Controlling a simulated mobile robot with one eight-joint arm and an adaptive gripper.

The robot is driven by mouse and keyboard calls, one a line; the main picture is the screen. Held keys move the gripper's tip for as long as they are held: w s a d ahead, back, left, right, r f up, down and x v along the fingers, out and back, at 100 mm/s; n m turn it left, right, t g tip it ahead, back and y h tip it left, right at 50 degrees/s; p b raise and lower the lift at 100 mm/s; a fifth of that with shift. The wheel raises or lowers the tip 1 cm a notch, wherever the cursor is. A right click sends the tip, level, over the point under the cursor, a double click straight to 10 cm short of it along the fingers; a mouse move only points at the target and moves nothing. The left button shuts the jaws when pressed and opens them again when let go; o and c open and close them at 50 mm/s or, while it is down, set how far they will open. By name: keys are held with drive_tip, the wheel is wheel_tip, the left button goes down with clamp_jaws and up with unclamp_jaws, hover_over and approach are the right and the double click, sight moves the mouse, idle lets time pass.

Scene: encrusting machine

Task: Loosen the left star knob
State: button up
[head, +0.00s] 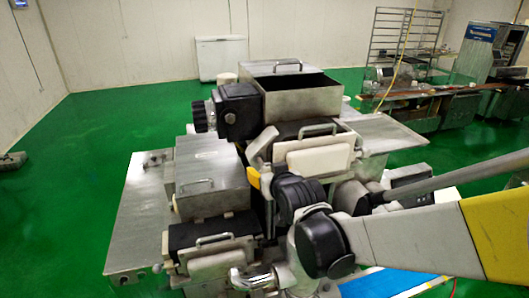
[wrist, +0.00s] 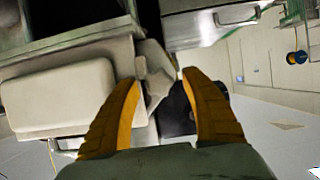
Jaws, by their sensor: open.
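The encrusting machine (head: 215,172) stands in the middle of the head view. My gripper (head: 254,178) is at its front, beside a grey bracket (head: 262,147); only a yellow part of it shows there. In the wrist view my gripper (wrist: 160,80) has its two yellow fingers apart. A pale grey angular piece (wrist: 154,72) shows between and beyond the fingertips, with a dark rounded part (wrist: 175,112) below it. I cannot tell whether either is the left star knob. Nothing is clearly held between the fingers, and contact cannot be judged.
A white block (wrist: 55,100) lies close to the left finger in the wrist view. A black ribbed knob (head: 200,116) sticks out left of a dark housing (head: 238,112). An open metal hopper (head: 300,95) is above. Green floor (head: 75,150) is free at left.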

drive_tip(key=shift+c, duration=0.4)
drive_tip(key=c, duration=1.1)
drive_tip(key=shift+f+n+b, duration=0.1)
drive_tip(key=shift+n+b, duration=0.2)
drive_tip(key=shift+b, duration=0.05)
drive_tip(key=n+h+b, duration=0.2)
drive_tip(key=b, duration=0.1)
drive_tip(key=shift+a+f+t, duration=0.15)
drive_tip(key=shift+t, duration=0.15)
drive_tip(key=n+t+h+b, duration=0.1)
drive_tip(key=n+b, duration=0.2)
drive_tip(key=b, duration=0.1)
drive_tip(key=shift+n+h, duration=0.3)
drive_tip(key=shift+h, duration=0.1)
drive_tip(key=n+t+h+b, duration=0.1)
drive_tip(key=n+b, duration=0.2)
drive_tip(key=shift+f+t+b, duration=0.1)
drive_tip(key=shift+t+b, duration=0.2)
drive_tip(key=shift+t, duration=0.1)
drive_tip(key=shift+n+t+h+b, duration=0.4)
drive_tip(key=shift+n+t+b, duration=0.1)
drive_tip(key=shift+n+b, duration=0.9)
drive_tip(key=shift+r+n, duration=0.2)
drive_tip(key=shift+n, duration=0.1)
drive_tip(key=o, duration=1.2)
